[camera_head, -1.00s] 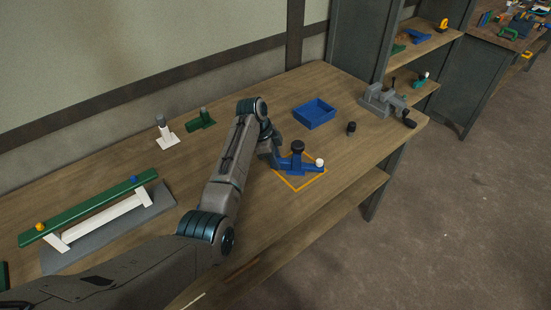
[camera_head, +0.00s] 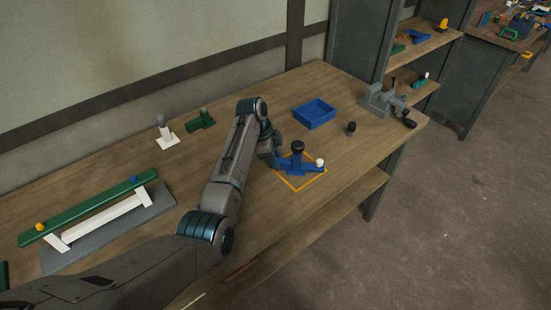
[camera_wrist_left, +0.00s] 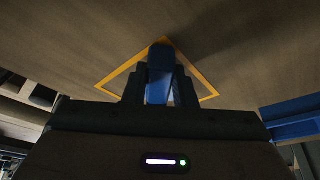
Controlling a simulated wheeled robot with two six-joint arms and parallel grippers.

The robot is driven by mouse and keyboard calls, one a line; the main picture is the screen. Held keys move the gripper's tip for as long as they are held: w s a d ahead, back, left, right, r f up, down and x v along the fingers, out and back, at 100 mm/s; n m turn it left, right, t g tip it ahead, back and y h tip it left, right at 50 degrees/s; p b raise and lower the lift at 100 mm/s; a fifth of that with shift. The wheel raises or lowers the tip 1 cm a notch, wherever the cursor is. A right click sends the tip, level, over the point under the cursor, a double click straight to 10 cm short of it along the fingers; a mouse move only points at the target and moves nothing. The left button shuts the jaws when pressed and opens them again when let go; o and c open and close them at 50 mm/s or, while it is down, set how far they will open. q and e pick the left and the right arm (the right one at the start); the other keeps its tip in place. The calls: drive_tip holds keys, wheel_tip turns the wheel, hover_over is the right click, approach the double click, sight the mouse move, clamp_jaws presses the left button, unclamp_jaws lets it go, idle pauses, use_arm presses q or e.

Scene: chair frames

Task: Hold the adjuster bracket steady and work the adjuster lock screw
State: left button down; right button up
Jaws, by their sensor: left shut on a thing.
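The blue adjuster bracket (camera_head: 311,168) sits inside a yellow square outline on the bench. A black knob (camera_head: 298,147) stands on its middle and a white knob (camera_head: 320,162) on its right end. I cannot tell which knob is the lock screw. My left gripper (camera_head: 277,158) reaches the bracket's left end. In the left wrist view its two dark fingers are shut on either side of the blue bracket (camera_wrist_left: 160,60). The bracket's far parts are hidden there. My right gripper is not in view.
A blue tray (camera_head: 315,114), a small black knob (camera_head: 351,128) and a grey vise (camera_head: 382,99) are behind and right of the bracket. The bench front at right is clear.

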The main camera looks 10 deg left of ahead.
use_arm(q)
drive_tip(key=c, duration=1.8)
unclamp_jaws()
clamp_jaws()
drive_tip(key=shift+s+f, duration=0.1)
drive_tip(key=shift+f, duration=0.1)
